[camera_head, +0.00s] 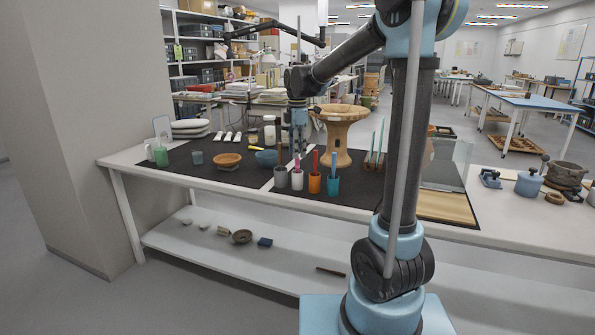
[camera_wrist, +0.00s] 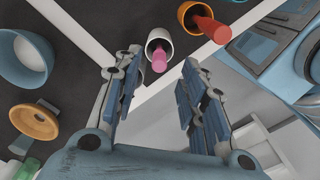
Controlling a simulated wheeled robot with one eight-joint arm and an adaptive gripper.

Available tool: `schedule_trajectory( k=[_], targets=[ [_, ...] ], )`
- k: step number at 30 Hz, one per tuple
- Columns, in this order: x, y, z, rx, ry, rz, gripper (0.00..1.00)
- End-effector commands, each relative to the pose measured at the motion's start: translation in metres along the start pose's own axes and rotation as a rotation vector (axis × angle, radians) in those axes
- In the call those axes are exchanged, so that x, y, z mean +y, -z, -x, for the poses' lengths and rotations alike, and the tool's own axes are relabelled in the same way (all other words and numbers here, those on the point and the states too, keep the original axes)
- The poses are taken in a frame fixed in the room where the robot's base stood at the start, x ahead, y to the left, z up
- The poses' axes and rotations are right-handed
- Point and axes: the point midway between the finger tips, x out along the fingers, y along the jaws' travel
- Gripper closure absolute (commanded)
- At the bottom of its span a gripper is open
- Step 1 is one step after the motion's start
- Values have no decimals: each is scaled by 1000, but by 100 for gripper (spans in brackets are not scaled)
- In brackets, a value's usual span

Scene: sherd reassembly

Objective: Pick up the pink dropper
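The pink dropper (camera_wrist: 159,61) stands in a white cup (camera_wrist: 158,36), with its pink end sticking out toward the wrist camera. In the head view it shows as a thin pink piece (camera_head: 297,162) above the white cup (camera_head: 297,181), in a row of cups at the table's front. My gripper (camera_wrist: 160,66) is open, its two fingers apart, with the dropper's end showing in the gap between the fingertips. Nothing is held. In the head view my gripper (camera_head: 299,143) points down above the table near the cups. I cannot tell the exact distance to the dropper.
An orange cup (camera_head: 314,184) with a red stick, a teal cup (camera_head: 333,187) with a blue one and a grey cup (camera_head: 281,178) stand close beside. A blue bowl (camera_head: 267,159), an orange bowl (camera_head: 227,160) and a tall wooden stand (camera_head: 338,135) are nearby.

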Motion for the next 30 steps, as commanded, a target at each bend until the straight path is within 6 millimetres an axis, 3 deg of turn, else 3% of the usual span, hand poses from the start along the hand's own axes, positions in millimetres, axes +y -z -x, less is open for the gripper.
schedule_trajectory(
  k=[5, 15, 25, 26, 30],
  targets=[
    [0, 0, -8, 0, 0, 0, 62],
    [2, 0, -49, 0, 0, 0, 62],
    [2, 0, -55, 0, 0, 0, 62],
    [2, 0, -55, 0, 0, 0, 64],
    [2, 0, -55, 0, 0, 0, 90]
  ],
)
